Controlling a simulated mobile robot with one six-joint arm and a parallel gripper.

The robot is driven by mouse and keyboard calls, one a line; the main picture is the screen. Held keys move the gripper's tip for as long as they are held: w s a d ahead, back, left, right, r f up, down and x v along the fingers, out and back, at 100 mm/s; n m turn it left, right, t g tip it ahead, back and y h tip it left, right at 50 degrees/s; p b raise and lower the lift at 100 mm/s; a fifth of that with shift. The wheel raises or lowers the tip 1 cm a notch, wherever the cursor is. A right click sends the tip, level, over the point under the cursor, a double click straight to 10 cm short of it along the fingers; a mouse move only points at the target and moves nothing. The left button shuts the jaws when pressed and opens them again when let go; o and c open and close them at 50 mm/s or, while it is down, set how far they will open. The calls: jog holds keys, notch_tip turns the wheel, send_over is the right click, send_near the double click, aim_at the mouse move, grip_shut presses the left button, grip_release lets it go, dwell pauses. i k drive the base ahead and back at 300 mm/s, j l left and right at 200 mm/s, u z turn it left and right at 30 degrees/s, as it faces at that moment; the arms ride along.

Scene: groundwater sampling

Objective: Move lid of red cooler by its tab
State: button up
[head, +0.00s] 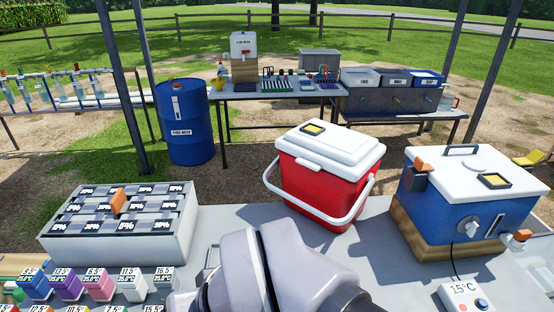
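The red cooler (318,189) stands on the grey table right of centre. Its white lid (345,143) sits flat on top and looks closed. A pale tab or latch (308,164) is at the lid's front edge. A yellow patch in a dark frame (313,129) is on the lid's top near the left. The cooler's white carry handle (327,218) hangs down across the front. My arm shows at the bottom centre, in front of the cooler. My gripper's fingers are not in view.
A blue cooler-like box with a white lid (462,171) stands on a wooden base at the right. A grey compartment tray (120,220) and several colored bottles are at the left. A blue barrel (185,130) and a back table stand behind. Bare tabletop lies around the red cooler.

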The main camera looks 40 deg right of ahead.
aim_at(348, 154)
jog(key=z, duration=1.45)
jog(key=i+l+z, duration=0.2)
jog(key=z, duration=0.2)
jog(key=l, duration=0.1)
